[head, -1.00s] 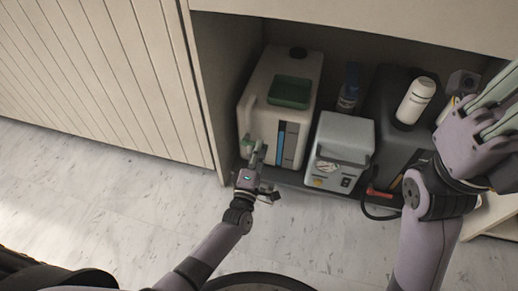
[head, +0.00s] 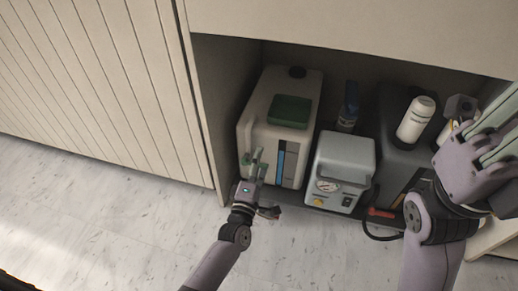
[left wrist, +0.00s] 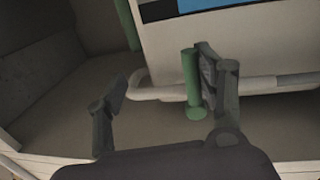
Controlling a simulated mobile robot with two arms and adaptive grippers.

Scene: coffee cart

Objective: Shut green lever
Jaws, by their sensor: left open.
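The green lever (left wrist: 190,82) stands upright in the left wrist view, in front of a white pipe at the foot of a white tank. In the head view a small green part (head: 246,158) shows low at the front of the tank, partly hidden by my left gripper (head: 256,165). My left gripper (left wrist: 163,85) is open, with the lever between its fingers and close beside the right one; I cannot tell whether they touch. My right gripper (head: 495,130) is at the right edge of the head view, partly cut off, and its opening is unclear.
The white tank (head: 254,128) with a green cap (head: 290,111) stands in an open cabinet (head: 215,110). A grey pump box (head: 342,160) with a gauge and a dark canister (head: 395,135) stand to its right.

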